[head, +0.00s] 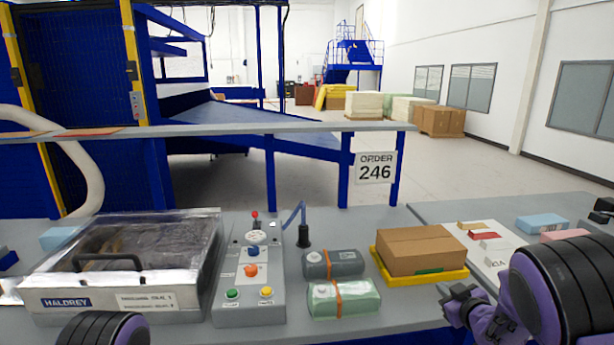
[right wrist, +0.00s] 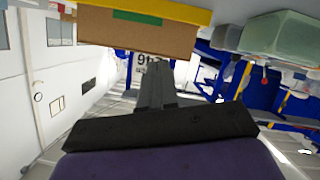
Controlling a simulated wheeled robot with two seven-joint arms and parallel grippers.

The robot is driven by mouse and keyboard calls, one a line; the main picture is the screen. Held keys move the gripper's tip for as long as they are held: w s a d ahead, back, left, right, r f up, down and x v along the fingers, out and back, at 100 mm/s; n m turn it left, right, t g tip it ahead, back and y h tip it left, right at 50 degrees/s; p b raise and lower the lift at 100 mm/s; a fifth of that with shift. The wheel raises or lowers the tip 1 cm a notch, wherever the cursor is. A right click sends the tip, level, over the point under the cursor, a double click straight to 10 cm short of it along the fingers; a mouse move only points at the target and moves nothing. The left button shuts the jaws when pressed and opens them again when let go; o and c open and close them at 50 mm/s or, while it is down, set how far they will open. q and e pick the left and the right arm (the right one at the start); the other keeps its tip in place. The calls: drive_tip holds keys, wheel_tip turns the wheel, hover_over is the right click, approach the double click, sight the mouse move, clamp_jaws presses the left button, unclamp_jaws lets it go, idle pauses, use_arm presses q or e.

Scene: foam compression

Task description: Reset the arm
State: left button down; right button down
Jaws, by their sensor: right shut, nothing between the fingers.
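My right arm comes in from the lower right of the head view. Its gripper (head: 455,292) is above the front of the workbench, just in front of the yellow tray (head: 428,281). In the right wrist view my right gripper (right wrist: 153,72) shows its fingers together, with nothing held. A brown cardboard box (head: 420,248) sits on the tray; it also shows at the top of the wrist view (right wrist: 135,35). Only a dark rounded link of my left arm shows at the bottom left; my left gripper is not in view.
A clear-lidded machine (head: 125,258) stands at the left, beside a grey button panel (head: 250,275). A grey roll (head: 333,264) and a green strapped foam block (head: 343,298) lie left of the tray. Coloured pieces lie on a white board (head: 478,255) at the right.

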drive_tip(key=s+f+m+g+h+b, duration=0.1)
drive_tip(key=s+f+m+g+h, duration=0.1)
drive_tip(key=s+f+m, duration=0.65)
drive_tip(key=s+a+f+m+g+b, duration=0.1)
drive_tip(key=s+f+g, duration=0.2)
drive_tip(key=s+f, duration=0.5)
drive_tip(key=s+a+f+m+g+h+b, duration=0.1)
drive_tip(key=s+a+f+g+b, duration=0.1)
drive_tip(key=s+f, duration=0.6)
drive_tip(key=s+a+f+m+g+h+b, duration=0.1)
drive_tip(key=s+f+g, duration=0.2)
drive_tip(key=s+f, duration=0.5)
drive_tip(key=s, duration=1)
drive_tip(key=shift+s+a+f+g, duration=0.15)
drive_tip(key=shift+s+a+g, duration=0.15)
drive_tip(key=shift+s+g, duration=0.1)
